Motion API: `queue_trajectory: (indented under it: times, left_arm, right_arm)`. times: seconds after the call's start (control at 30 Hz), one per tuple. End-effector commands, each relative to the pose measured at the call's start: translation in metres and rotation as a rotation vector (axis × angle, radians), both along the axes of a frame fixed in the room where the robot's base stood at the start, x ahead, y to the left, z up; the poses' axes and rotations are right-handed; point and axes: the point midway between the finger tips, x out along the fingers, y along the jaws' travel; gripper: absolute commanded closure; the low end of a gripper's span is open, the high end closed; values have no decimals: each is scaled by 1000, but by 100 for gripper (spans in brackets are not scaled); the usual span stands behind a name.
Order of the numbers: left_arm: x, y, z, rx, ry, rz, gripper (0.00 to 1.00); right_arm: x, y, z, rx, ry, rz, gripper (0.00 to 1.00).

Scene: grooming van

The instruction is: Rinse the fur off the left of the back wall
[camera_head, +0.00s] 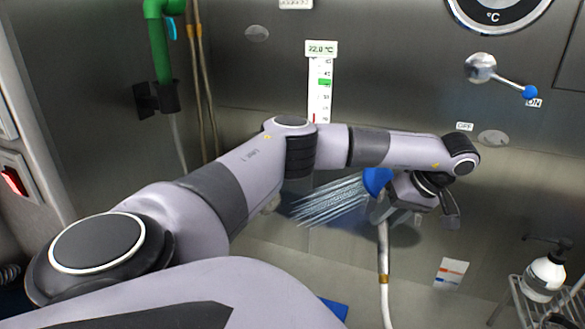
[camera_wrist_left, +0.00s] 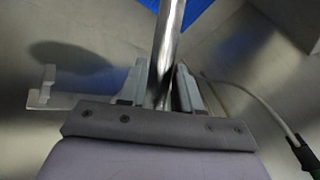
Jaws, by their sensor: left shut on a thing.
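My left gripper (camera_head: 402,194) is shut on the handle of a shower head with a blue face (camera_head: 377,181). Water sprays from it toward the left in fine streaks. A pale hose (camera_head: 384,275) with a brass-coloured collar hangs below it. In the left wrist view the shiny metal handle (camera_wrist_left: 168,45) stands between the two fingers (camera_wrist_left: 160,88). The grey metal back wall (camera_head: 400,75) is behind; my left arm covers part of its left side. I cannot make out fur on the visible wall. My right gripper is out of view.
A lever with a blue knob (camera_head: 529,92) sits near the ON label. A temperature strip (camera_head: 320,85) reads 22.0 °C. A green pipe (camera_head: 160,50) is at the back left. A wire rack (camera_head: 520,312) with a white bottle (camera_head: 543,277) stands at lower right.

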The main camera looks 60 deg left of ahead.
Motion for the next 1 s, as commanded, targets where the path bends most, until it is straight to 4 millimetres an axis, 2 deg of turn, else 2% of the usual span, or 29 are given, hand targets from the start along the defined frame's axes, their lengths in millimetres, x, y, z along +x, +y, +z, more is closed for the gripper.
queue_trajectory:
  times: [0.1,0.37,1.0]
  left_arm:
    - [-3,4,2,0,-1,-1,100]
    - [-4,5,1,0,-1,-1,100]
    - [4,-4,1,2,-2,0,100]
  right_arm:
    - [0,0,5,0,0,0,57]
    - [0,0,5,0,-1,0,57]
    - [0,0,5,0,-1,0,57]
